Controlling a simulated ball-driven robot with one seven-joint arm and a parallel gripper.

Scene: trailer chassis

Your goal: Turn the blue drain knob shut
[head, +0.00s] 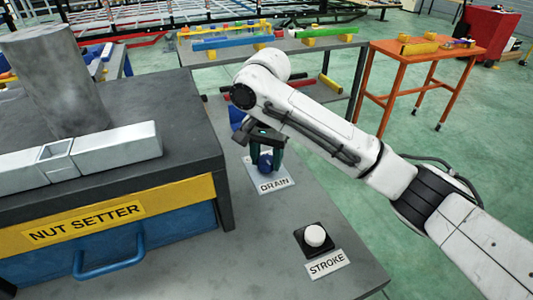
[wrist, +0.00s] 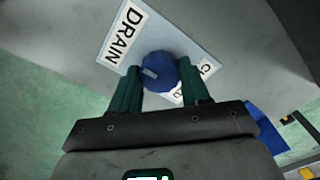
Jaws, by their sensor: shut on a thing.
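The blue drain knob (head: 265,162) stands on a pale plate (head: 283,185) labelled DRAIN on the grey bench. In the wrist view the knob (wrist: 159,72) is round, with a light mark on its top left. My gripper (head: 264,158) reaches down over the knob from above. Its two dark green fingers (wrist: 161,80) are shut on the knob, one on each side. Part of the plate's second label is hidden behind the right finger in the wrist view.
The nut setter (head: 85,222), with a blue drawer and handle, stands left of the knob. A white stroke button (head: 315,235) on a black base is nearer the front. My arm spans the right side. An orange table (head: 425,50) stands behind.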

